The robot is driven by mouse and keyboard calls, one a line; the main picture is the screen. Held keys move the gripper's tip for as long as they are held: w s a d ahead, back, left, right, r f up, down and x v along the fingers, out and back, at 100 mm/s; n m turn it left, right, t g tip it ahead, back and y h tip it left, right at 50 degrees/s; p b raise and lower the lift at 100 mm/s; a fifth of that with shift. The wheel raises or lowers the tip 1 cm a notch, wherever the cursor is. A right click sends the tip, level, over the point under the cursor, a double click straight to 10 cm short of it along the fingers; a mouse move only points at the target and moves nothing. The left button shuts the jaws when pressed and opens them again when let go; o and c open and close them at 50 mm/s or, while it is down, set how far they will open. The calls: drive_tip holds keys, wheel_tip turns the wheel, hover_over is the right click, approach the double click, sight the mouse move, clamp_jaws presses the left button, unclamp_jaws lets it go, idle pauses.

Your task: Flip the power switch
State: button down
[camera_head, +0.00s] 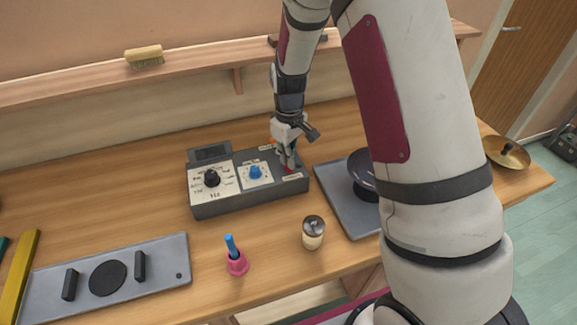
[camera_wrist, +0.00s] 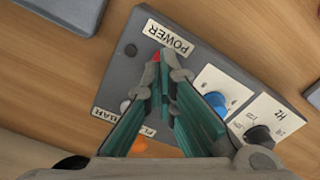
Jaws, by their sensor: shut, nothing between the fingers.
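A dark grey control box (camera_head: 250,200) stands on the wooden table; it also shows in the wrist view (camera_wrist: 118,72). A label reading POWER (camera_wrist: 167,37) is on its top. A small red switch (camera_wrist: 156,57) shows between that label and my fingertips, and as a bit of red in the head view (camera_head: 290,170). My gripper (camera_wrist: 165,78) is shut and empty, its tips low over the box at the switch. It points down at the box's right end in the head view (camera_head: 287,164). The fingers partly cover the switch, so its position and any contact cannot be told.
The box also carries a blue knob (camera_head: 256,172) and a black knob (camera_head: 212,178). A jar (camera_head: 313,232), a pink holder (camera_head: 237,264) and a grey plate with black blocks (camera_head: 165,262) stand in front. A dark bowl (camera_head: 360,168) is to the right. A shelf (camera_head: 190,67) runs behind.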

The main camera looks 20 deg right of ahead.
drive_tip(key=shift+r+p, duration=0.55)
drive_tip(key=shift+r, duration=2.1)
wheel_tip(320, 180, up, 18)
drive_tip(key=f+m+t, duration=0.1)
drive_tip(key=m+t, duration=0.2)
hover_over(289, 169)
drive_tip(key=s, duration=0.9)
drive_tip(key=s+r+m+t, duration=0.1)
drive_tip(key=s+r, duration=0.2)
drive_tip(key=s, duration=0.5)
drive_tip(key=s+r+m+t, duration=0.1)
drive_tip(key=s+r, duration=0.3)
drive_tip(key=s, duration=0.5)
drive_tip(key=shift+s+m+t+b, duration=0.25)
drive_tip(key=shift+m+t+b, duration=0.05)
drive_tip(key=shift+m, duration=0.2)
drive_tip(key=shift+r, duration=0.1)
